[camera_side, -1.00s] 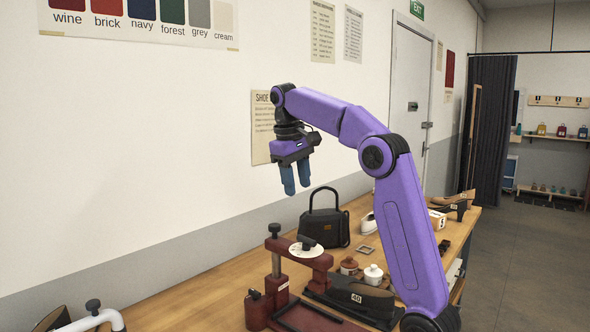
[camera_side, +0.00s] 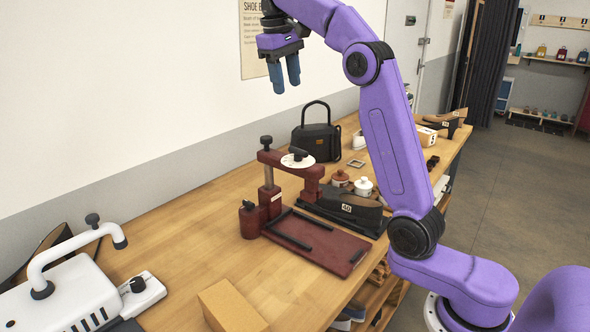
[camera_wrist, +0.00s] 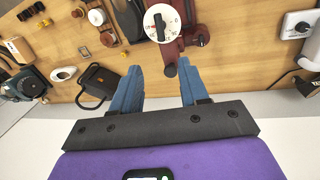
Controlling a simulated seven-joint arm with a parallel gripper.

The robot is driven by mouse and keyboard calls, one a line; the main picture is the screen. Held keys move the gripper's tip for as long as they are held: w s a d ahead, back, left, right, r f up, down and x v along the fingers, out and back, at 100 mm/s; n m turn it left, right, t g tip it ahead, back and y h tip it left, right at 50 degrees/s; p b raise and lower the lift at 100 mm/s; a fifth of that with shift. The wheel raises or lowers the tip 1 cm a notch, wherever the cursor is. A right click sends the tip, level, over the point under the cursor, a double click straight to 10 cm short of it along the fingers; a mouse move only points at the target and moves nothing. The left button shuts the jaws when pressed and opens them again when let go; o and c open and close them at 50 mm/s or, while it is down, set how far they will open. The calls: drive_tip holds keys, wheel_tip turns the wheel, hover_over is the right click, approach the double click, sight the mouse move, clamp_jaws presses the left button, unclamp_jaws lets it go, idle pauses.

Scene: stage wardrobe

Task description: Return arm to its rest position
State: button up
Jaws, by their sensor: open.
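My gripper (camera_side: 284,75) has two blue fingers that hang downward, apart and with nothing between them. It is up in the air in front of the wall, above the back part of the workbench (camera_side: 190,238). In the wrist view my gripper (camera_wrist: 157,90) is open and empty, with the bench and its objects beyond the fingertips. My purple arm bends over the bench from the right side in the side view.
A dark red press (camera_side: 310,240) with a white dial stands mid-bench below my gripper. Around it are a black handbag (camera_side: 316,145), small lidded pots (camera_side: 362,187), a black shoe form (camera_side: 350,208), a cardboard box (camera_side: 230,306) and a white machine (camera_side: 65,295). Bare wood lies left of the press.

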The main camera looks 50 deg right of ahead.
drive_tip(key=shift+a, duration=0.1)
drive_tip(key=s+a+f+n+t+y, duration=0.1)
drive_tip(key=s+a+f+n, duration=0.4)
drive_tip(key=a, duration=0.3)
drive_tip(key=s+a+f+n, duration=0.3)
drive_tip(key=s+a+f, duration=0.1)
drive_tip(key=a+f, duration=0.25)
drive_tip(key=s+f+n, duration=0.2)
drive_tip(key=s+f, duration=0.2)
drive_tip(key=s, duration=0.4)
drive_tip(key=s+d+f+n+y, duration=0.1)
drive_tip(key=s+f, duration=0.4)
drive_tip(key=s, duration=0.3)
drive_tip(key=s+f+n, duration=0.2)
drive_tip(key=s+f, duration=0.2)
drive_tip(key=s, duration=0.4)
drive_tip(key=shift+d+f+n+g+y, duration=0.15)
drive_tip(key=shift+n+g+y, duration=0.15)
drive_tip(key=shift+c, duration=0.2)
idle(0.5)
